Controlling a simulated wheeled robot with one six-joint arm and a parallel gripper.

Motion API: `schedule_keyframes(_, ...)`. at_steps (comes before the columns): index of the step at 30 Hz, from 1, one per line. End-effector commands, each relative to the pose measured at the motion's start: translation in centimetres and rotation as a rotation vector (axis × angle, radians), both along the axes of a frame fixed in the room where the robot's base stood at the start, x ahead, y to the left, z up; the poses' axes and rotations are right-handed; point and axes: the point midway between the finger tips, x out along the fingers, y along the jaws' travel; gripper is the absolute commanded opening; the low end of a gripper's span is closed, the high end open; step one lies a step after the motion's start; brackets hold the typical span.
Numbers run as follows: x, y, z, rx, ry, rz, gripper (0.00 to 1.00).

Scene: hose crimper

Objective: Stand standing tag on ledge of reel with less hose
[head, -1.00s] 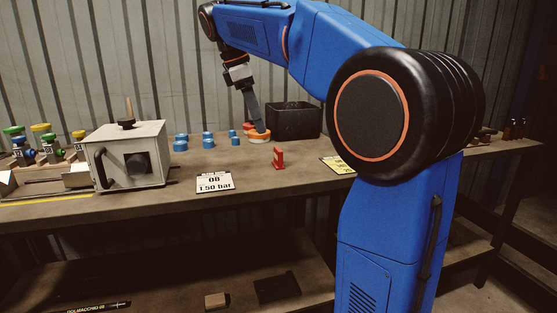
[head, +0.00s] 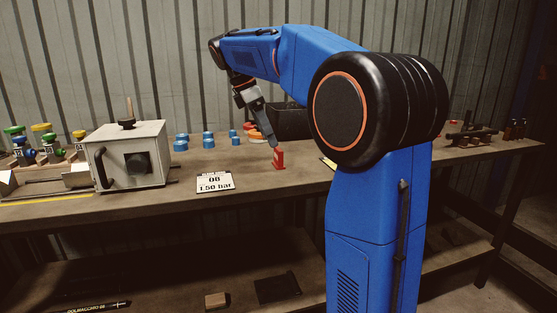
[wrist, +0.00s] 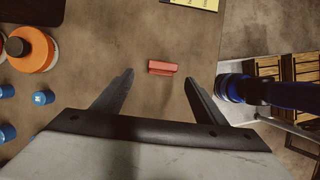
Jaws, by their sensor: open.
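The red standing tag (head: 279,158) stands upright on the bench top, right of the white pressure card. In the wrist view the tag (wrist: 162,68) shows from above as a short red bar, ahead of and between my two fingers. My gripper (wrist: 158,80) is open and empty. In the head view my gripper (head: 274,146) points down at the tag from just above; I cannot tell if it touches. The reels with hose and their ledges cannot be made out in these frames.
A white box with a black handle (head: 126,160) stands on the left. An orange round part (wrist: 32,50) and a yellow card (wrist: 195,3) lie near. The bench edge is close to the tag.

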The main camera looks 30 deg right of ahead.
Motion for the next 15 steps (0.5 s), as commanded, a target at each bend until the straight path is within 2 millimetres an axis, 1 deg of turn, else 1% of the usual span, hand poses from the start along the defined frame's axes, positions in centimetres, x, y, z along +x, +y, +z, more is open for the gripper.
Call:
schedule_keyframes(1,-0.2,-0.3,-0.7,0.0,0.003,-0.002,0.66)
schedule_keyframes(3,-0.2,-0.6,-1.5,0.0,0.001,-0.002,0.66)
schedule_keyframes(11,-0.5,-1.3,-2.9,0.0,0.001,-0.002,0.66)
schedule_keyframes(15,-1.0,-2.2,-4.3,0.001,0.002,-0.002,0.66)
